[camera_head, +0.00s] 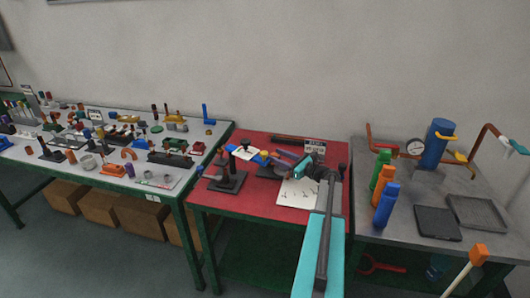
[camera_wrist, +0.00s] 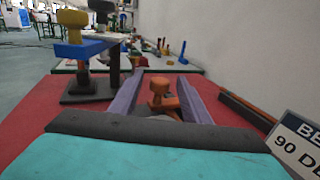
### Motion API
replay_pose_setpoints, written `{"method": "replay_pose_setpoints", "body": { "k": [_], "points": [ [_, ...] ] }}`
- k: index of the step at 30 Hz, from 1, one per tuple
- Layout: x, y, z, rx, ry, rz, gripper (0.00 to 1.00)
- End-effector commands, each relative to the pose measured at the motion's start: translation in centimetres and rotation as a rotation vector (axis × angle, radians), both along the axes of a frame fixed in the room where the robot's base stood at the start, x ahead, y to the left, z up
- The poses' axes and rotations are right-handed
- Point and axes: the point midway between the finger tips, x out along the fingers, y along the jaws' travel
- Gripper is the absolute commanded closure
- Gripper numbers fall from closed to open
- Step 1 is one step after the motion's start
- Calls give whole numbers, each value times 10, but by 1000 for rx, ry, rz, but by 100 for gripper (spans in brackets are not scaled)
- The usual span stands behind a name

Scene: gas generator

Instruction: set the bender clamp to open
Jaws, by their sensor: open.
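My gripper (camera_wrist: 159,79) is open, with its two purple-grey fingers spread in the wrist view. A small orange-brown knobbed part (camera_wrist: 164,101), which looks like the bender clamp, shows between the fingers, with a gap on each side. Its lower part is hidden by my gripper's dark front edge, and I cannot tell its setting. In the head view my gripper (camera_head: 281,157) points left, low over the red table (camera_head: 228,208); the clamp is too small to make out there.
A black stand (camera_wrist: 88,88) with a blue bar (camera_wrist: 85,50) and yellow knob stands left of the fingers. A lettered sign (camera_wrist: 300,140) and a dark bar (camera_wrist: 247,108) are at the right. Bottles (camera_head: 385,203) stand on the grey table to the right.

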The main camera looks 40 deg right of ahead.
Motion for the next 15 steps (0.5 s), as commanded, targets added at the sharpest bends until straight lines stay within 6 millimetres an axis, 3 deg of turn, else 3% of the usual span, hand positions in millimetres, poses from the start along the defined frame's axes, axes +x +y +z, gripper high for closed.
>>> {"method": "replay_pose_setpoints", "body": {
  "k": [9, 15],
  "points": [
    [43, 6, 1, 1, -1, 1, 57],
    [55, 9, 1, 1, 0, 0, 57]
  ]
}}
